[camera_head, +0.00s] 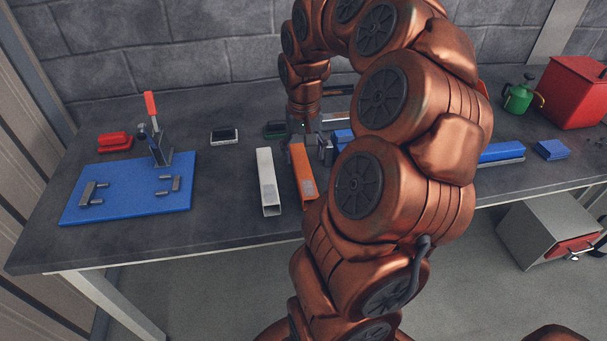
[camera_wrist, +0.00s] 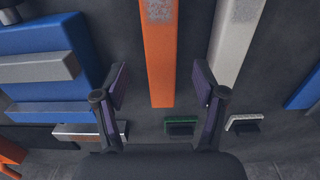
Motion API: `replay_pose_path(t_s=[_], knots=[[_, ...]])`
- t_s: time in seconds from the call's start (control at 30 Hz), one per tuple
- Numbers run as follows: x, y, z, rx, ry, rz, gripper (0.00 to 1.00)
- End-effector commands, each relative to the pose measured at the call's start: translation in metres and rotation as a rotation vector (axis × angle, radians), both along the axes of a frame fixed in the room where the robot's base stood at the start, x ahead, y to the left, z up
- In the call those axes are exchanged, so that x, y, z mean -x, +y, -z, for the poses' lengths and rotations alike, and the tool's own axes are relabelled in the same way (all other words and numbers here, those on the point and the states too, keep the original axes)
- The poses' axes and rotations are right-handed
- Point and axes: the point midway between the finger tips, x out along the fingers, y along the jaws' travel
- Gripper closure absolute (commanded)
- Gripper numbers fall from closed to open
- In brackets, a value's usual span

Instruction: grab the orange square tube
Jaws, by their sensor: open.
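The orange square tube (camera_head: 304,178) lies on the dark workbench in the head view, just right of a white square tube (camera_head: 267,180). My gripper (camera_head: 312,150) is over its far end, partly hidden by my arm. In the wrist view the orange tube (camera_wrist: 159,50) runs down from the top edge, between the two fingers of my gripper (camera_wrist: 161,88). The fingers are open and spread, with a visible gap on each side of the tube. I cannot tell the height of the fingertips above the bench.
The white tube (camera_wrist: 238,35) lies close by the right finger in the wrist view. Blue blocks with grey bars (camera_wrist: 50,60) are on the left. A blue plate (camera_head: 120,200) with a red-handled clamp (camera_head: 151,107) and a red box (camera_head: 577,92) stand farther off.

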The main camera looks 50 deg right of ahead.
Motion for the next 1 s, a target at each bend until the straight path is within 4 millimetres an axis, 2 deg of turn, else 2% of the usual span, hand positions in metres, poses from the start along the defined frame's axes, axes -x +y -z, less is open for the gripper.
replay_pose_path(t_s=[0.27, 0.6, 0.87, 1.0], knots=[[0.0, 0.001, 0.018, -0.003, 0.002, -0.001, 0.29], [-0.001, 0.001, 0.06, -0.004, 0.006, -0.002, 0.29], [-0.002, 0.0, 0.064, -0.001, 0.0, -0.002, 0.29], [-0.002, 0.0, 0.064, -0.002, 0.001, -0.002, 0.43]])
